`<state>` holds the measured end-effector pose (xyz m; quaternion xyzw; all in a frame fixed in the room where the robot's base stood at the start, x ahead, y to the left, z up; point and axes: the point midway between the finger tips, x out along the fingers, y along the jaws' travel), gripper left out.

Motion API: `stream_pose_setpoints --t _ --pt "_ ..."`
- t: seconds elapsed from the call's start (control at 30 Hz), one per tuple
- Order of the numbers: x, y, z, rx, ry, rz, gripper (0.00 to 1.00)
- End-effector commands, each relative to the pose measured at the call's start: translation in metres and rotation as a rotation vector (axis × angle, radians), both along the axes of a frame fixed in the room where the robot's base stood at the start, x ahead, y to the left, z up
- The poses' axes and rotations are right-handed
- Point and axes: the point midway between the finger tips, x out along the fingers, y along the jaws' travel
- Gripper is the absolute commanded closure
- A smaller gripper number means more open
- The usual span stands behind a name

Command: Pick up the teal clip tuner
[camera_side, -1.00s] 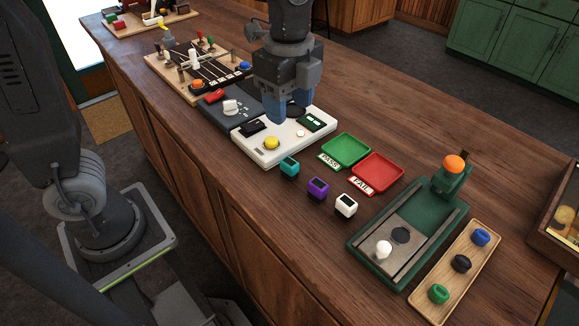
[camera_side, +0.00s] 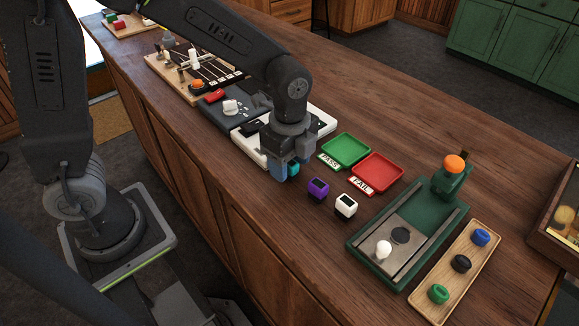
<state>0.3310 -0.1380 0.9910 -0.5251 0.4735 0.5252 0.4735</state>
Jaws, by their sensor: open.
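The teal clip tuner (camera_side: 294,169) stands on the wooden counter in front of the white device. It is mostly hidden behind my gripper; a small teal part shows between the fingers. My gripper (camera_side: 287,170) points down at the tuner with its blue-grey fingers open, one on each side of it as seen here. I cannot tell whether a finger touches the tuner. The purple tuner (camera_side: 318,189) and the white tuner (camera_side: 346,206) stand in a row to its right.
The white device (camera_side: 248,143) is close behind my gripper. A green PASS tray (camera_side: 346,149) and a red FAIL tray (camera_side: 377,171) lie to the right. A green fixture (camera_side: 360,243) and a wooden tray (camera_side: 437,310) are farther right. The counter's front edge is near.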

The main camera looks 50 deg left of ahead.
Motion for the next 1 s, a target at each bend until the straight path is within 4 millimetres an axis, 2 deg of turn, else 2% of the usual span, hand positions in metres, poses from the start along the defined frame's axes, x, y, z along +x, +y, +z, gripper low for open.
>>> stream_pose_setpoints --t 0.3,0.83,1.0 --pt "-0.0001 0.0002 -0.0056 0.000 0.000 0.000 0.47" --pt "0.0000 0.0002 -0.0052 0.000 0.000 0.001 0.97" --pt "0.0000 0.0002 -0.0052 0.000 -0.001 0.001 0.99"
